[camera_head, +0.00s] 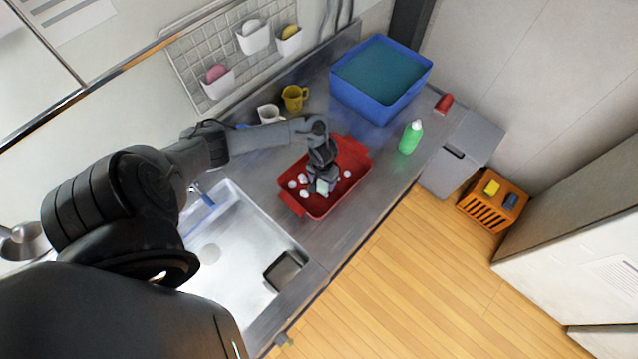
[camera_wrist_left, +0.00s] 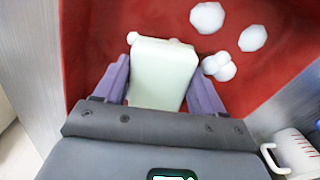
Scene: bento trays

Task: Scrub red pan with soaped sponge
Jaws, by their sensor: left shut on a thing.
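The red pan (camera_head: 348,176) lies on the steel counter to the right of the sink, with several white foam blobs in it. It fills most of the left wrist view (camera_wrist_left: 275,20). My left gripper (camera_head: 322,187) is over the pan, pointing down into it. It is shut on a pale green-white sponge (camera_wrist_left: 162,75), held between its two fingers (camera_wrist_left: 160,90). The sponge (camera_head: 322,186) is low in the pan; I cannot tell whether it touches the bottom. My right gripper does not show.
A green soap bottle (camera_head: 411,137) stands right of the pan. A blue tub of water (camera_head: 425,75) is behind it. A yellow mug (camera_head: 295,97) and a white cup (camera_head: 268,113) stand by the wall. The sink (camera_head: 235,280) is at left.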

